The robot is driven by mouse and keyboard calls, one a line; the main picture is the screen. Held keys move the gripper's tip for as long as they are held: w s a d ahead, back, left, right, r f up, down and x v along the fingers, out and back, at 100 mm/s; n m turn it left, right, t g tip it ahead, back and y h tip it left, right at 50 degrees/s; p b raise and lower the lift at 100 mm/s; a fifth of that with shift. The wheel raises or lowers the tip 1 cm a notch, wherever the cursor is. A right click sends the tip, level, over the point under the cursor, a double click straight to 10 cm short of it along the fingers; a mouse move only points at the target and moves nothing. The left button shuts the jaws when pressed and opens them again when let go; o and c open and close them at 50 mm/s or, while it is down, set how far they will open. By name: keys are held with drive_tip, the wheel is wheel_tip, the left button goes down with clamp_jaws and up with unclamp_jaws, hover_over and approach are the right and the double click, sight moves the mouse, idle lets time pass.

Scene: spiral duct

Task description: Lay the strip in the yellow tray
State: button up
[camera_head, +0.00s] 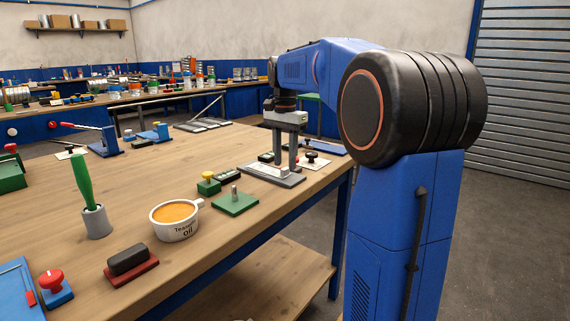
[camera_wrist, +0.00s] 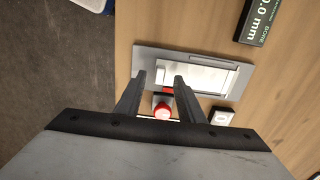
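My gripper (camera_head: 285,168) reaches down over a grey plate (camera_head: 288,181) near the table's right end. In the wrist view my gripper (camera_wrist: 158,84) has its two fingers well apart, with no object held between them. The grey plate (camera_wrist: 143,57) carries a pale, shiny rectangular piece (camera_wrist: 208,76) beside the fingers; I cannot tell whether this is the strip. A red knob (camera_wrist: 163,111) shows between the fingers, apart from both. I cannot make out a yellow tray in either view.
A white cup of orange oil (camera_head: 175,218), a green plate with a metal peg (camera_head: 235,203) and a green block with a yellow knob (camera_head: 208,184) stand left of my gripper. In the wrist view a dark green lettered block (camera_wrist: 262,22) lies at upper right. The table's middle is mostly bare.

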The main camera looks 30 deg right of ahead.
drive_tip(key=shift+f, duration=0.85)
clamp_jaws()
drive_tip(key=shift+s, duration=0.2)
drive_tip(key=shift+s+d+r, duration=0.1)
drive_tip(key=shift+s+d, duration=0.2)
drive_tip(key=shift+s, duration=0.5)
drive_tip(key=shift+s+d, duration=0.35)
drive_tip(key=shift+s, duration=0.45)
drive_tip(key=shift+s+d+r, duration=0.1)
drive_tip(key=shift+s+d, duration=0.2)
drive_tip(key=shift+s, duration=0.5)
wheel_tip(320, 180, up, 7)
